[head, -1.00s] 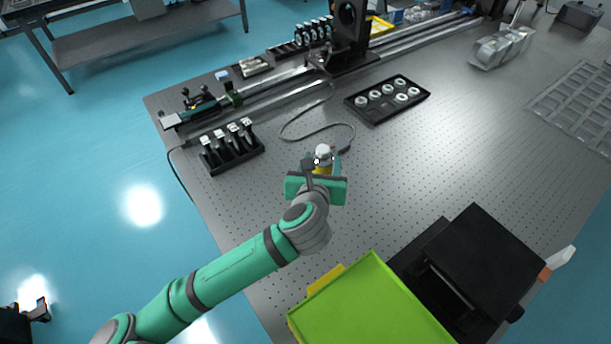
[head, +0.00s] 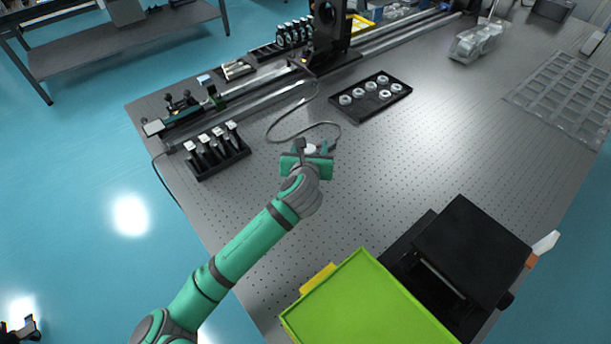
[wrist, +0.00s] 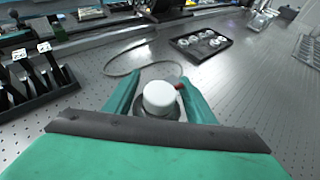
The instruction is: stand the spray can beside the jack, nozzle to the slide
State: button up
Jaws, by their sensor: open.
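The spray can stands upright on the perforated table. Its white cap (wrist: 159,97) shows between my fingers in the wrist view, with a small red nozzle (wrist: 180,87) pointing right. In the head view only the cap (head: 311,149) shows; my gripper hides the body. My gripper (wrist: 160,100) is open, with one finger on each side of the can; contact cannot be told. The slide seems to be the long rail (head: 275,97) along the table's far-left side. A black block with a side knob (head: 470,250), at the near right, may be the jack.
A lime-green tray (head: 360,305) lies left of the black block. A black rack of posts (head: 216,155) stands left of my gripper. A looped cable (head: 275,130) lies behind the can, and a black tray of rings (head: 371,98) beyond. The table's middle right is clear.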

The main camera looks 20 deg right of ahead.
jog(key=shift+w, duration=0.1)
grip_shut()
dwell(0.3)
